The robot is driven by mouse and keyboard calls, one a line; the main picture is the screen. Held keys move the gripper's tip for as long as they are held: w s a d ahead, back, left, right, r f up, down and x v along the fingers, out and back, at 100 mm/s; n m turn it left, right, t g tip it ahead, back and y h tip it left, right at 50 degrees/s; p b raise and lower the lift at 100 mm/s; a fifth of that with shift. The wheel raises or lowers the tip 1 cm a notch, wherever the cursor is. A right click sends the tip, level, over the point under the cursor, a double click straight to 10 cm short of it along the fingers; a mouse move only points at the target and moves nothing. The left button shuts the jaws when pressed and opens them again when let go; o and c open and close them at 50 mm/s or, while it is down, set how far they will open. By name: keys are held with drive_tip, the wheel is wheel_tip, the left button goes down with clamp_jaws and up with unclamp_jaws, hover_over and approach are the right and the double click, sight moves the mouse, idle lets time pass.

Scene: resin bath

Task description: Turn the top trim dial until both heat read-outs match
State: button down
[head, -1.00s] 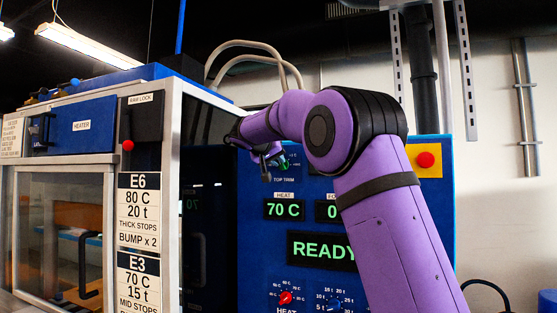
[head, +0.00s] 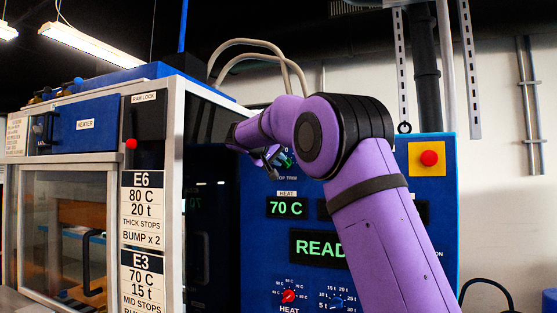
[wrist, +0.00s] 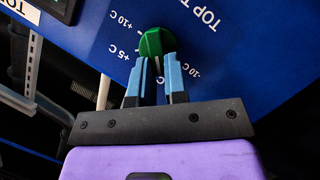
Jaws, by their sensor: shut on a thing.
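The green top trim dial (wrist: 155,43) is on the blue panel, and a white mark on it faces down between my fingers in the wrist view. My gripper (wrist: 159,65) is shut on the dial, one blue finger on each side. In the head view my gripper (head: 273,158) is at the upper panel, partly hiding the dial and its scale. The wrist view shows +10 C, +5 C and -10 C marks; the rest of the scale is hidden. The heat read-out (head: 286,208) shows 70 C. I cannot see a second heat read-out clearly.
The READY display (head: 319,248) and the display beside the heat read-out are partly behind my arm. A red heat knob (head: 288,296) and a blue knob (head: 337,302) sit lower. A red button (head: 429,158) is at right. The white-framed press (head: 171,200) stands at left.

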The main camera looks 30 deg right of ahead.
drive_tip(key=c, duration=1.1)
unclamp_jaws()
drive_tip(key=shift+c, duration=0.2)
drive_tip(key=v, duration=1)
drive_tip(key=shift+a, duration=0.4)
drive_tip(key=shift+s+r, duration=0.1)
